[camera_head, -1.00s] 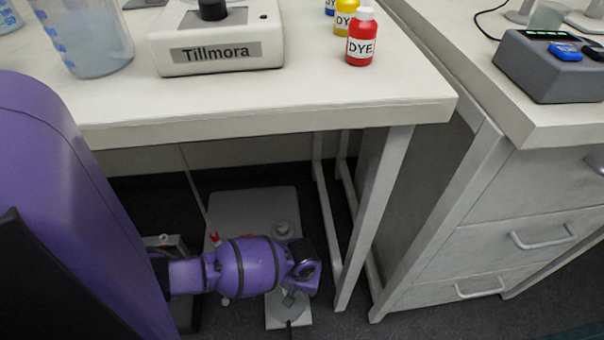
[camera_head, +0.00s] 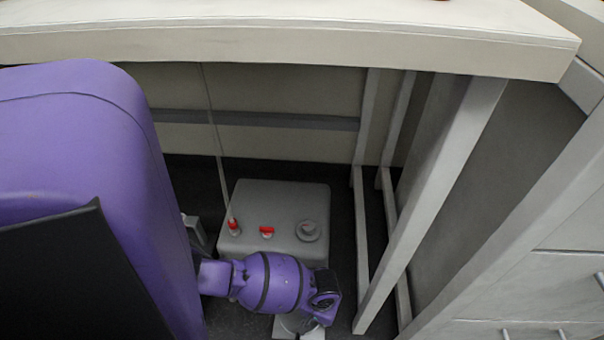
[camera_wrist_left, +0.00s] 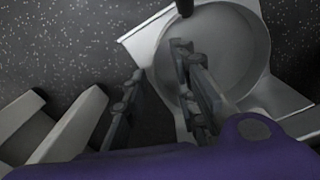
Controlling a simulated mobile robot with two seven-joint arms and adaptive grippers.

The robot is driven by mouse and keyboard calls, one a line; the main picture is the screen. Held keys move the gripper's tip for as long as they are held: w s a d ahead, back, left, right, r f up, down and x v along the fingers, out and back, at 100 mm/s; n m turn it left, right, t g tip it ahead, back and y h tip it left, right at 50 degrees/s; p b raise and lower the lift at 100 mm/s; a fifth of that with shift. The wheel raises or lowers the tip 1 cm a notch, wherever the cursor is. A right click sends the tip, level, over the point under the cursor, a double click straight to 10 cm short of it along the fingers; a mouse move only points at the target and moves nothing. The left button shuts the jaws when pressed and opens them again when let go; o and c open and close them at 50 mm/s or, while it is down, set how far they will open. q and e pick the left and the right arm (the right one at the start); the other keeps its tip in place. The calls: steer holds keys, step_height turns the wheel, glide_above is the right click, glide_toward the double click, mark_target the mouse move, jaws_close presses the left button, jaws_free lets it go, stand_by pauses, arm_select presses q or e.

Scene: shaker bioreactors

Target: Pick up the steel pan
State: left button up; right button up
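The steel pan (camera_wrist_left: 230,50) shows in the left wrist view as a round, shallow grey dish with a raised rim. It lies on a pale grey angular plate (camera_wrist_left: 275,97). My left gripper (camera_wrist_left: 159,62) is open and empty. In that view one finger overlaps the inside of the pan and the other is left of its rim, over a dark gap; I cannot tell the height above the rim. My right gripper is not in view.
A grey box (camera_head: 280,195) with red knobs stands on the dark floor behind my wrist. The white bench top (camera_head: 300,42) is above. A slanted bench leg (camera_head: 430,205) and a drawer cabinet (camera_head: 540,285) stand to the right. Pale bars (camera_wrist_left: 70,125) lie left in the wrist view.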

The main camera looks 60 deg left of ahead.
arm_select(q)
steer(key=shift+w+f, duration=0.1)
steer(key=shift+f, duration=0.05)
jaws_close()
stand_by(0.4)
